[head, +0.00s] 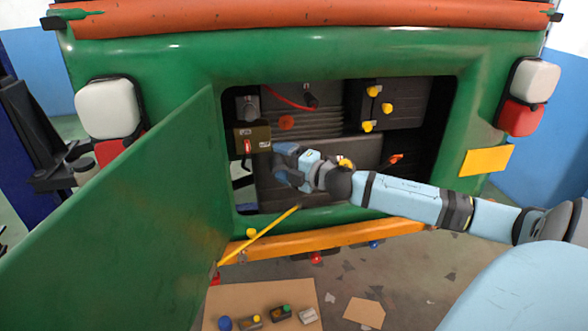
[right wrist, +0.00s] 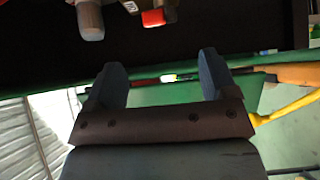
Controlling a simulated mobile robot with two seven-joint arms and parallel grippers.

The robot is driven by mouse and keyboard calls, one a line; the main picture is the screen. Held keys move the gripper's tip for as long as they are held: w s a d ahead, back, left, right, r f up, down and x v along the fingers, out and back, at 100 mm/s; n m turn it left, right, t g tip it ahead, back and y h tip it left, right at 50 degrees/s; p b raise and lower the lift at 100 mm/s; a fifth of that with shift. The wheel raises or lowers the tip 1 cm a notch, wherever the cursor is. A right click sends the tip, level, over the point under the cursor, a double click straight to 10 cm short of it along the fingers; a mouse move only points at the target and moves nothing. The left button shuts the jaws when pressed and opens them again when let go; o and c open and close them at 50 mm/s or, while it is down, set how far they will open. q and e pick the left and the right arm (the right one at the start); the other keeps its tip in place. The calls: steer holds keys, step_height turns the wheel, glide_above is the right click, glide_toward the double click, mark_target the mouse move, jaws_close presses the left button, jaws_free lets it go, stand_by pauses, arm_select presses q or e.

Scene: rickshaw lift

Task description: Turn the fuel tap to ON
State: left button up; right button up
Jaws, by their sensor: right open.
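The fuel tap looks to be the olive-brown plate (head: 262,137) with a red lever (head: 247,146) and small white labels, on the left side of the open compartment. The lever hangs roughly downward; I cannot read the labels. My right gripper (head: 280,160) is inside the opening, just right of and below the plate, apart from the lever. In the right wrist view its two blue fingers (right wrist: 162,82) are spread with nothing between them. A red-tipped part (right wrist: 159,17), probably the lever, shows beyond them at the top. My left gripper is not in view.
The green hatch door (head: 130,215) stands open at the left. A grey knob (head: 247,105) sits above the plate. Yellow knobs (head: 386,108) and an orange lever (head: 396,158) are farther right. A yellow rod (head: 262,235) slants below the opening. Cardboard (head: 235,300) with small parts lies on the floor.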

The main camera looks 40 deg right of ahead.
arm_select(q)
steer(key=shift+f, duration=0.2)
arm_select(e)
steer(key=shift+v, duration=1.7)
